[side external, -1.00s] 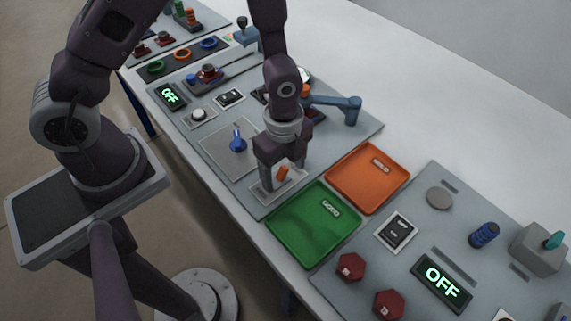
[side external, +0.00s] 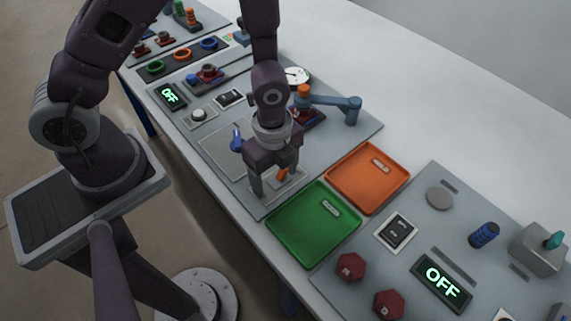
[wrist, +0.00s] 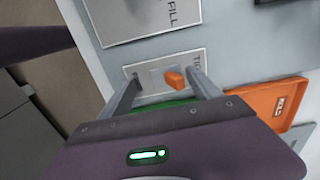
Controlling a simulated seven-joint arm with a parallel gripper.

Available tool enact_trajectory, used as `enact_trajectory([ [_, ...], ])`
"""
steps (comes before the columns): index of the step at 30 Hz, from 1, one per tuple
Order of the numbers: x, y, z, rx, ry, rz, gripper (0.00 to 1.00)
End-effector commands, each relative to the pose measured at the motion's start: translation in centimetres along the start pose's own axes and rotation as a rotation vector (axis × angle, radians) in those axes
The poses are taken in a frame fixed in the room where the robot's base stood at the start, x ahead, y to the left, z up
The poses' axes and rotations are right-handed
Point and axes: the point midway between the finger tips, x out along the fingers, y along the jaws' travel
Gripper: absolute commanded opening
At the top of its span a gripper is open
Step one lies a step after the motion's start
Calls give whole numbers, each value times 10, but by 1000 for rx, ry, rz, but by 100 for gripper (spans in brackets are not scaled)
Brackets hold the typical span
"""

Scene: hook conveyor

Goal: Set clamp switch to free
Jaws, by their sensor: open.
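The clamp switch is an orange lever (side external: 283,174) on a light plate (side external: 268,196) at the near end of the middle grey panel. In the wrist view the orange lever (wrist: 175,81) tilts to the right on its plate (wrist: 150,80), beside lettering that is only partly readable. My gripper (side external: 273,184) is open and low over this plate. In the wrist view its two fingers (wrist: 163,94) stand on either side of the lever, which is nearer the right finger. Contact between a finger and the lever cannot be made out.
A green tray (side external: 275,228) and an orange tray (side external: 340,190) lie just right of the plate. A blue lever (side external: 237,140) stands left of my gripper, and a blue arm-like fixture (side external: 352,108) stands behind it. Open white table lies at the back.

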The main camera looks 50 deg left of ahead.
Motion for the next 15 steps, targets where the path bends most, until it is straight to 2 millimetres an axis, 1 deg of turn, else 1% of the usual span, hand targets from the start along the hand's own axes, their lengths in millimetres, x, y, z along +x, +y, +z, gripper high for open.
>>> enact_trajectory([
  [15, 0, 13, 0, 0, -1, 1, 73],
])
